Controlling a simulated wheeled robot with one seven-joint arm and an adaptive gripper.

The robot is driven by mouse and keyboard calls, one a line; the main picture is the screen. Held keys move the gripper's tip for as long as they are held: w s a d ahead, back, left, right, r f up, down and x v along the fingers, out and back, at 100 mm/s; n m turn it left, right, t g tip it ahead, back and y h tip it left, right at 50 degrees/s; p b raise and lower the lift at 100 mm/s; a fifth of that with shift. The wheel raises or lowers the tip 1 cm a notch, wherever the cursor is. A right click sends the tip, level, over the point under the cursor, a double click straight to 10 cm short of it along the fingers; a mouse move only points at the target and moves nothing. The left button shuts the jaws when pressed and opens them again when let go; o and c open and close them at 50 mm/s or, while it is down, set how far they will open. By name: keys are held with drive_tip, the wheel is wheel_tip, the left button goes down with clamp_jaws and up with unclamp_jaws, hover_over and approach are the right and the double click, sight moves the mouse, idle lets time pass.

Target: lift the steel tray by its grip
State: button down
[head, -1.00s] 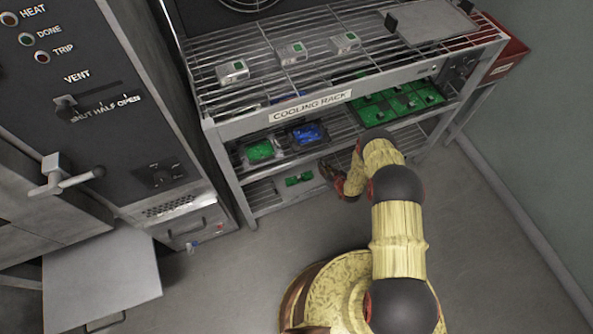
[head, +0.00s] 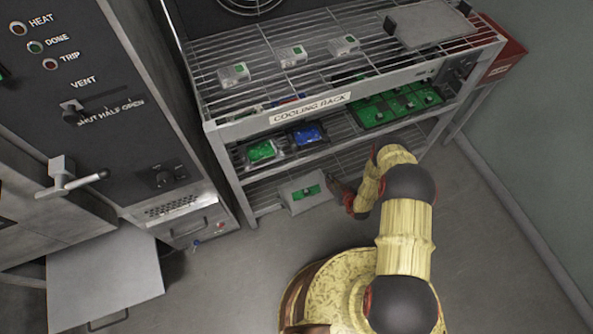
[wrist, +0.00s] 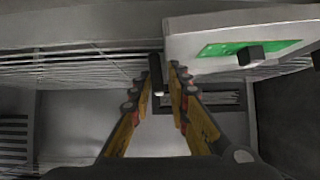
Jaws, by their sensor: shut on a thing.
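The steel tray (head: 291,193) is at the front of the rack's lowest shelf in the head view, with a green circuit board (head: 306,192) on it. In the wrist view the tray (wrist: 185,45) fills the upper right, and the board (wrist: 225,47) carries a black block. My gripper (head: 337,188) is at the tray's right end. In the wrist view my gripper (wrist: 163,76) has its fingers closed around the dark grip (wrist: 156,72) at the tray's edge. The fingers partly hide the grip. The gap beneath the tray cannot be told clearly.
The cooling rack (head: 240,128) has shelves above the tray. The middle shelf holds a green board (head: 261,151), a blue item (head: 308,133) and a large green panel (head: 372,114). A grey plate (head: 105,275) is at lower left. The floor (head: 235,270) in front is clear.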

drive_tip(key=s+d+p, duration=0.1)
drive_tip(key=s+d, duration=0.2)
drive_tip(key=s, duration=0.6)
drive_tip(key=shift+r, duration=0.2)
idle(0.4)
